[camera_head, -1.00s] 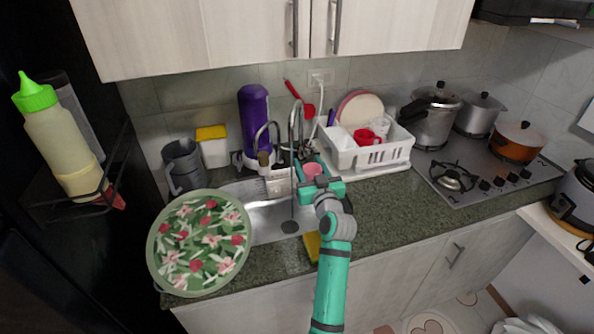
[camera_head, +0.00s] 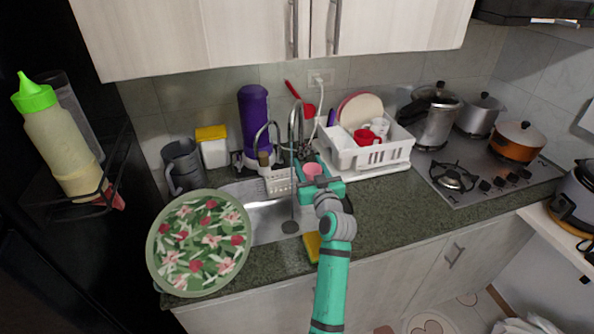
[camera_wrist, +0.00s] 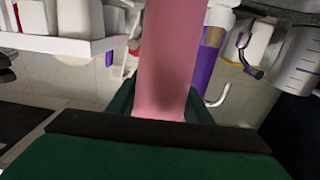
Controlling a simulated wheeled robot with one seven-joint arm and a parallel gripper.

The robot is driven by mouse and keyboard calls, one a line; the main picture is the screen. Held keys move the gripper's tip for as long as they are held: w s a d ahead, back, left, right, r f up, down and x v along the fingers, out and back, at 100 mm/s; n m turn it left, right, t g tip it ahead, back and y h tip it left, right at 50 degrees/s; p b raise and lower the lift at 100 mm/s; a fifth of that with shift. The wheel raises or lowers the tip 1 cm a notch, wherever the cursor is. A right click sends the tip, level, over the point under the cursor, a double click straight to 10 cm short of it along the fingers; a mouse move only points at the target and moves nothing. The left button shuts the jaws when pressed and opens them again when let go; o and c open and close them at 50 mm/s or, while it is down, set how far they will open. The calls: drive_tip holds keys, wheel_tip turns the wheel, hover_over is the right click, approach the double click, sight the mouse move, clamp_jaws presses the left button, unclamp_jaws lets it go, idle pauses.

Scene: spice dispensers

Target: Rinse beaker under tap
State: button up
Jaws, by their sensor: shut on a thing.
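A pink beaker (camera_head: 312,170) is held in my gripper (camera_head: 308,180), just right of the tap, above the right part of the sink. In the wrist view the pink beaker (camera_wrist: 168,70) fills the middle, between the green fingers of my gripper (camera_wrist: 160,110), which is shut on it. The tap (camera_head: 295,125) is a tall curved metal spout at the back of the sink. A thin line runs from the spout down to the drain, perhaps water. It passes left of the beaker. The metal sink (camera_head: 265,222) is partly hidden by a floral tray and my arm.
A round floral tray (camera_head: 200,243) covers the sink's left front. A purple bottle (camera_head: 255,118) and a grey jug (camera_head: 183,166) stand behind. A white dish rack (camera_head: 350,155) is close right of my gripper. A yellow sponge (camera_head: 312,246) lies by my forearm.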

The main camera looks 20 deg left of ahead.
sight(314, 164)
drive_tip(key=shift+r, duration=0.1)
drive_tip(key=shift+s+d+r, duration=0.6)
drive_tip(key=shift+d, duration=0.1)
drive_tip(key=shift+s+d+r, duration=0.4)
drive_tip(key=shift+s+r, duration=0.15)
drive_tip(key=shift+r, duration=0.1)
drive_tip(key=shift+s+d+r, duration=0.6)
drive_tip(key=shift+d+r, duration=0.05)
drive_tip(key=shift+s, duration=0.15)
